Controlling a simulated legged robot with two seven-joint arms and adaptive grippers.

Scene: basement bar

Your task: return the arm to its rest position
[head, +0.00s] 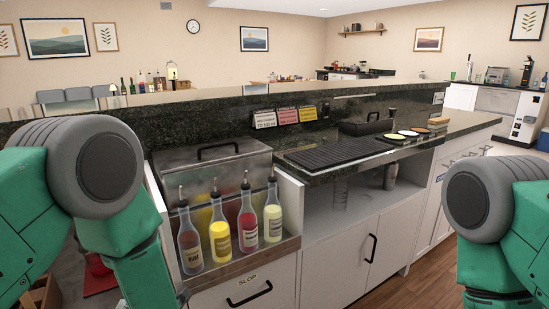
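My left arm (130,240) shows on the left, green with a large grey joint, and its lower part runs down out of the bottom of the head view. My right arm (490,230) shows on the right, also green and grey, bent downward out of the picture. Neither gripper shows, so whether they are open, shut or holding something is hidden. The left arm overlaps the left end of the bar station in the picture; I cannot tell whether it touches.
Several pourer bottles (248,218) stand in a front rail above a drawer marked SLOP (240,290). Behind them is a lidded steel bin (215,155). A black ribbed mat (338,150) lies on the dark counter. Wooden floor (420,285) is clear between the cabinets and my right arm.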

